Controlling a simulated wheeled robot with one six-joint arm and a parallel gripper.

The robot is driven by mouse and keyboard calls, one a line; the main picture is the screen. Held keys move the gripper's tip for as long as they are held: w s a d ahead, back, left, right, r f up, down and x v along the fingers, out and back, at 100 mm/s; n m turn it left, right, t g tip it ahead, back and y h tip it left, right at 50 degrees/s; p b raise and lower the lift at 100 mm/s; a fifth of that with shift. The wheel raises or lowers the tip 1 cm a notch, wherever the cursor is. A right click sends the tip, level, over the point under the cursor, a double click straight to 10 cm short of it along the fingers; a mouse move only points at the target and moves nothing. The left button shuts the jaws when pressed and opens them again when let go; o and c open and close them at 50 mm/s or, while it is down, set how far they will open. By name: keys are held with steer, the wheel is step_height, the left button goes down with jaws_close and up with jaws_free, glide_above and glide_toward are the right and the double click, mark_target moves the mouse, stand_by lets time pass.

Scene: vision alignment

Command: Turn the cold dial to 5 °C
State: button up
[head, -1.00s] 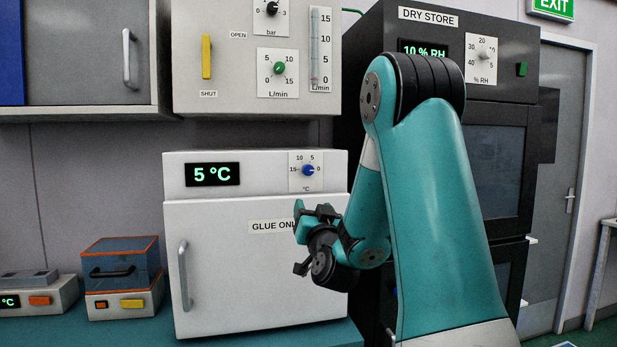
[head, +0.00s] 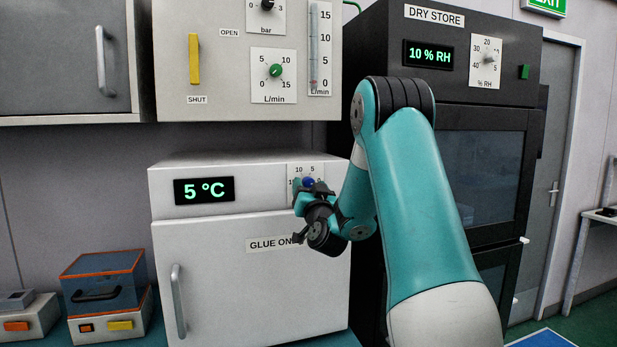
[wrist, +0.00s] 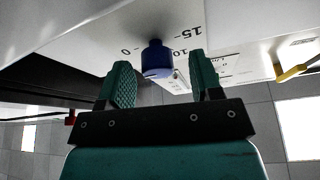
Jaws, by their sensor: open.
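The cold dial is a blue knob (head: 308,182) on a white scale plate at the upper right of the white fridge (head: 200,270). My gripper (head: 304,190) is in front of it and partly hides the knob and scale. The fridge display (head: 204,191) reads 5 °C in green. In the wrist view, the blue knob (wrist: 157,58) shows between and beyond the two green fingertips of my gripper (wrist: 161,65). The jaws are open, with a gap on both sides of the knob. The marks 0, 10 and 15 show; I cannot read the knob's pointer.
Above is a grey panel with a yellow lever (head: 194,59) and a green dial (head: 275,70). The black dry store (head: 440,85) stands to the right, behind my arm. The fridge door handle (head: 178,300) sticks out at left, near a blue box (head: 104,276).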

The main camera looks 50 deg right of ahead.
steer(key=shift+w+d+r, duration=0.2)
steer(key=shift+w+d, duration=0.1)
steer(key=shift+d, duration=0.1)
steer(key=c, duration=0.9)
steer(key=shift+f, duration=0.1)
